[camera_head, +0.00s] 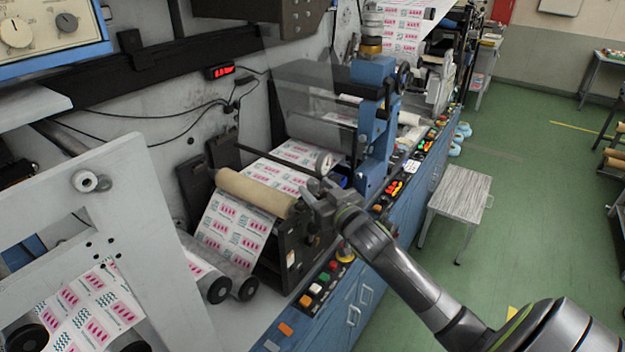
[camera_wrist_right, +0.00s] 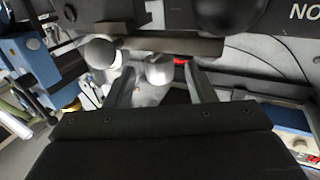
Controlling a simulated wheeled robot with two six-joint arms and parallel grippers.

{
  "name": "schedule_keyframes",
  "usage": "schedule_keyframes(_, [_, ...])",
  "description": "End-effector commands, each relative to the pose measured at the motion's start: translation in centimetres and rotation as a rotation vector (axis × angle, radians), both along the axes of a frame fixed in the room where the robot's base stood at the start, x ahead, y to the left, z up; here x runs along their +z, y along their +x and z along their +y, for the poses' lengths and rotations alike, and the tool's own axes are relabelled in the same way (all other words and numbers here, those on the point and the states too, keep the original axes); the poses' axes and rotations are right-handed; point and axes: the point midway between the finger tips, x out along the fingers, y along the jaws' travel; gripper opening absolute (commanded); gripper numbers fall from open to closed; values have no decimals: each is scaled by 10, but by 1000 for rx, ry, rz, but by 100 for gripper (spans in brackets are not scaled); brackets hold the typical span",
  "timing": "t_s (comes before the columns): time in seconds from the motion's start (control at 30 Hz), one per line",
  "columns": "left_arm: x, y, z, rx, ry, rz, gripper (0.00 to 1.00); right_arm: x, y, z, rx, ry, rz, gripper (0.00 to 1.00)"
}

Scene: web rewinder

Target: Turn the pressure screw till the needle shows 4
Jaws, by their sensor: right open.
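A small round gauge (camera_head: 325,162) with a pale face sits above the roller in the head view; its needle is too small to read. My right gripper (camera_head: 312,190) is just below the gauge, at the end of the tan roller. In the right wrist view my right gripper (camera_wrist_right: 158,76) is open, its two fingers apart. A rounded grey knob (camera_wrist_right: 159,68), perhaps the pressure screw, shows between the fingertips; I cannot tell whether they touch it. A second round grey part (camera_wrist_right: 100,52) is left of the fingers. My left gripper is not in view.
The tan roller (camera_head: 252,192) carries the printed web (camera_head: 232,230). A blue upright post (camera_head: 372,125) stands right of the gauge. Coloured buttons (camera_head: 318,288) line the machine's front edge. A stool (camera_head: 460,190) stands on the open green floor.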

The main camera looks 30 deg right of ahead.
Motion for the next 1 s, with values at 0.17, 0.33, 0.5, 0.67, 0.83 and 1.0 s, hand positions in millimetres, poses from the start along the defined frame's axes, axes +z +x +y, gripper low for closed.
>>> schedule_keyframes(0.17, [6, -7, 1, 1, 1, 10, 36, 1, 20, -1, -1, 1, 0, 50])
schedule_keyframes(0.33, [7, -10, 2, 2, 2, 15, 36, 0, 27, -2, -1, 0, 1, 50])
schedule_keyframes(0.5, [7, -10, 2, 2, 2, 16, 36, 0, 28, -2, -1, -1, 0, 50])
schedule_keyframes(0.67, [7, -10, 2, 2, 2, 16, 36, 0, 28, -2, -1, 0, 1, 43])
schedule_keyframes(0.83, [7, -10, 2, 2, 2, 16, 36, 0, 28, -2, -1, 0, 1, 21])
schedule_keyframes(1.0, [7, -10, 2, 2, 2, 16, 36, 0, 28, -2, -1, 0, 1, 6])
